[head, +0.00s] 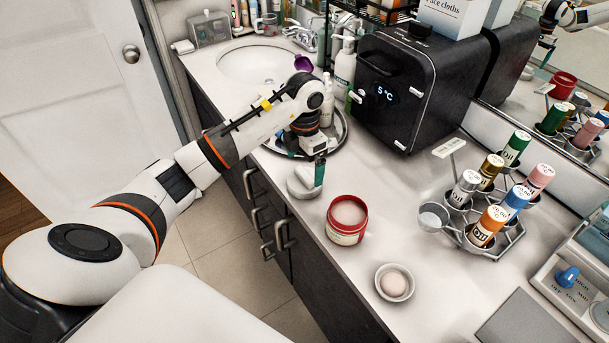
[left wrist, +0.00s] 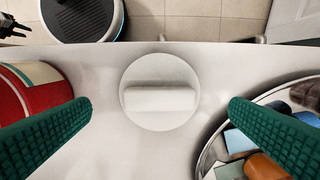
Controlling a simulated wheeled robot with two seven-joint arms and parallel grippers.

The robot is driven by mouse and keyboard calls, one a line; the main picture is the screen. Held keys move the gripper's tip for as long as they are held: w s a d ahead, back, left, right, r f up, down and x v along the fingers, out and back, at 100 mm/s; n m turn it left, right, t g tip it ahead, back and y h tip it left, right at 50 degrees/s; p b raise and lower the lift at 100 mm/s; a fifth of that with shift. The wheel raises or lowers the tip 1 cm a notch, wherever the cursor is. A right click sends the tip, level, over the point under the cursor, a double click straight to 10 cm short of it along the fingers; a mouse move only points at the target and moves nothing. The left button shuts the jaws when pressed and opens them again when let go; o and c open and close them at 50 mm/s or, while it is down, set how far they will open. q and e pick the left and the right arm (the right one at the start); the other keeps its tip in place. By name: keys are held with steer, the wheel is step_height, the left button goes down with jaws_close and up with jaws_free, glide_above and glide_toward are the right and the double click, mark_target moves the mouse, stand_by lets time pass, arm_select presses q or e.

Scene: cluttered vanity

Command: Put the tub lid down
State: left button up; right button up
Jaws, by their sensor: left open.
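The white round tub lid (head: 302,184) lies on the counter with its bar handle up; it shows whole in the left wrist view (left wrist: 160,92). My left gripper (head: 305,170) is open and low over the lid. Its green fingers stand wide apart on either side of the lid, clear of it, and hold nothing. The red tub (head: 347,220) stands open beside the lid, with pale contents; its side shows at the left of the wrist view (left wrist: 28,95).
A round tray (head: 338,138) with bottles lies behind the gripper; its rim is close to one finger in the wrist view. A small bowl with a pale round item (head: 395,283) and a rack of tubes (head: 503,240) stand to the right. The counter's front edge is near the lid.

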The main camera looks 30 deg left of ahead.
mark_target(305, 174)
arm_select(q)
step_height(305, 174, up, 7)
steer(key=shift+f+b, duration=0.15)
steer(key=shift+b, duration=0.25)
stand_by(0.4)
